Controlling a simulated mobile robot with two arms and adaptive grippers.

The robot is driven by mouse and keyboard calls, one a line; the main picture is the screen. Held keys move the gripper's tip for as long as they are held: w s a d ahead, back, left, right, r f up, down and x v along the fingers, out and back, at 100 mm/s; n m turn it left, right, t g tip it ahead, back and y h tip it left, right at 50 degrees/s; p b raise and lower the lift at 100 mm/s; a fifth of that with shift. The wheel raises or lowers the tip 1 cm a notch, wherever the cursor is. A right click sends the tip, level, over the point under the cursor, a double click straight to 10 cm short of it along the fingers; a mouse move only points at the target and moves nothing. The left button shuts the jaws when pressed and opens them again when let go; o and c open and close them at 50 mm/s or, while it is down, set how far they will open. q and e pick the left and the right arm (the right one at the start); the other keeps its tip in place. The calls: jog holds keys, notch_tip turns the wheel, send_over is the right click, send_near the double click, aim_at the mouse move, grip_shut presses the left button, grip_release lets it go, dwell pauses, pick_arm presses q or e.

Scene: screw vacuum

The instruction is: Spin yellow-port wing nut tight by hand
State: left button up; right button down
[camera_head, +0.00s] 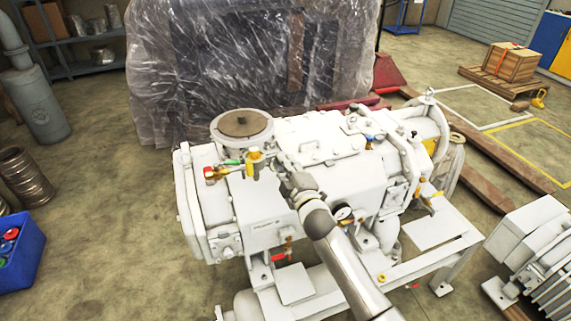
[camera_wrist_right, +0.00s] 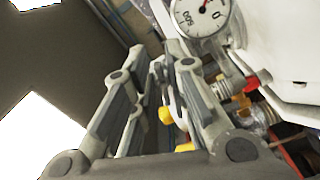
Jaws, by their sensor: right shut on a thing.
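The white vacuum pump (camera_head: 275,205) stands on its frame in the middle of the head view. My left gripper is not in view.
A red-and-brass valve (camera_head: 212,174) and a green handle (camera_head: 232,162) sit just left of the yellow fitting. A dial gauge (camera_head: 343,212) is on the pump's front; it also shows in the wrist view (camera_wrist_right: 200,14). A plastic-wrapped machine (camera_head: 250,65) stands close behind. A blue bin (camera_head: 22,250) is at left.

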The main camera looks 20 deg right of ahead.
jog(key=shift+f+m, duration=0.15)
jog(key=shift+m, duration=0.45)
jog(key=c, duration=1.6)
grip_release()
jog(key=shift+c, duration=0.2)
jog(key=s, duration=1.2)
jog(key=shift+d, duration=0.2)
